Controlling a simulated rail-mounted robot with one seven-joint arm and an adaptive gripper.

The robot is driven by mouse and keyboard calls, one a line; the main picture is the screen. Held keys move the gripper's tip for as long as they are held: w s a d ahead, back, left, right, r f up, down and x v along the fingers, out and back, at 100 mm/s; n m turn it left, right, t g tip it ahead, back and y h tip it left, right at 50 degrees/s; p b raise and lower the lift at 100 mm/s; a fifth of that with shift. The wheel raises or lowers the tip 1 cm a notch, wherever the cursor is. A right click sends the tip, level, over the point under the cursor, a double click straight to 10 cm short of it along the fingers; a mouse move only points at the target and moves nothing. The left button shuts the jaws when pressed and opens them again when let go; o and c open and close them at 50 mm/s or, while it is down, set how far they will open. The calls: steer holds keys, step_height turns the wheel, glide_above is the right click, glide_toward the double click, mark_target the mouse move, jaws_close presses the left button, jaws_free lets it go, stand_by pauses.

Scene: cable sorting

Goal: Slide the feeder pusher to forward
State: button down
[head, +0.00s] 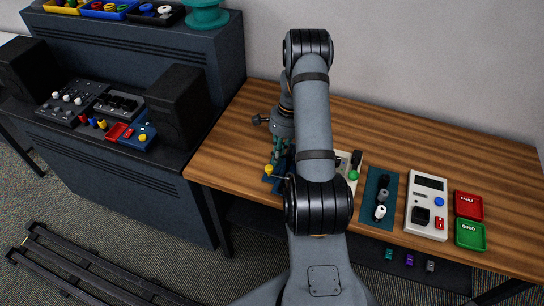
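My gripper (279,160) is small and partly hidden behind my own arm, on the left part of the wooden table. It points down close to a blue fixture (268,180) at the table's front edge. A yellow knob (268,169) stands on this fixture, just left of and below the gripper. The fixture may be the feeder and the knob its pusher, but I cannot tell for sure. My arm covers the fixture's right side. Whether the fingers touch the knob, and whether they are open, cannot be made out.
Right of my arm lie a pale device with a green button (353,175), a teal tray with connectors (366,206), a white tester (411,222), a red fault tray (457,213) and a green good tray (457,242). The table's back right is clear. A dark console (150,136) stands left.

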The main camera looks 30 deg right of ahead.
steer(key=shift+s+a+f, duration=0.1)
steer(key=shift+s+a, duration=0.05)
steer(key=shift+a, duration=0.4)
steer(key=p+v, duration=0.6)
steer(key=v, duration=0.4)
steer(key=shift+d+p, duration=0.4)
steer(key=shift+d, duration=0.05)
steer(key=b+x, duration=0.2)
steer(key=x, duration=0.1)
steer(key=b+x, duration=0.4)
steer(key=x, duration=0.1)
steer(key=shift+a+f, duration=0.25)
steer(key=shift+a, duration=0.1)
steer(key=shift+r, duration=0.15)
